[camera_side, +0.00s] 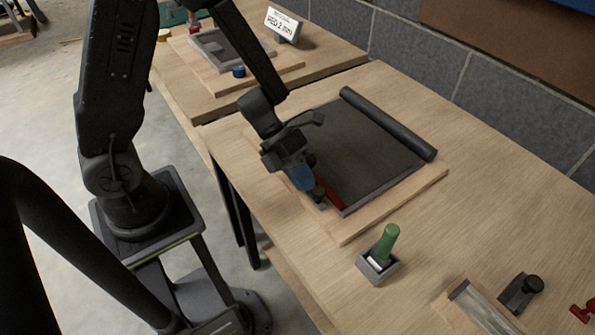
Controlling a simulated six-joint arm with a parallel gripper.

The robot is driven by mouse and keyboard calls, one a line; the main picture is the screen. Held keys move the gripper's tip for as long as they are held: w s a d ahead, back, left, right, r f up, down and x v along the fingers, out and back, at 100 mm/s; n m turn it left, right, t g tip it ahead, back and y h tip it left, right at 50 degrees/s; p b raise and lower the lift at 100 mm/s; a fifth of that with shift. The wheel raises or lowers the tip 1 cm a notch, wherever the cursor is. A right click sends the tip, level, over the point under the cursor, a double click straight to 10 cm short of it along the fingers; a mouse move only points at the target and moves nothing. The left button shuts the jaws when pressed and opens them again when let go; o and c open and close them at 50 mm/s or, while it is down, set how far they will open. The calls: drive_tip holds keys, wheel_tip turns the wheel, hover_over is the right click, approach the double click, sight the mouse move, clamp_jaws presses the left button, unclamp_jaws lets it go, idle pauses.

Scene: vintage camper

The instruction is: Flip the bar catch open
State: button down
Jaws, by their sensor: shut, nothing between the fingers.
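My gripper (303,180) has blue fingertips. It is shut with nothing between the fingers, low over the near left edge of a dark framed panel (365,150). A red bar (331,197), which looks like the bar catch, lies along that near edge, just right of the fingertips. A small dark knob (318,192) sits beside the fingertips. The gripper hides the left part of the bar, and I cannot tell whether they touch. The panel lies on a pale wooden board (408,197).
A dark roller (388,124) runs along the panel's far side. A green-handled tool (388,241) stands in a grey holder in front. A clear-topped piece (480,306) and a black clamp-like part (521,291) lie at front right. Another workbench (320,68) stands behind.

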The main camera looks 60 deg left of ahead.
drive_tip(key=shift+d, duration=0.85)
drive_tip(key=shift+s+a, duration=0.15)
drive_tip(key=shift+a, duration=0.35)
drive_tip(key=a, duration=0.3)
drive_tip(key=shift+s+a, duration=0.1)
drive_tip(key=shift+s, duration=0.2)
drive_tip(key=v, duration=1)
drive_tip(key=shift+w, duration=0.1)
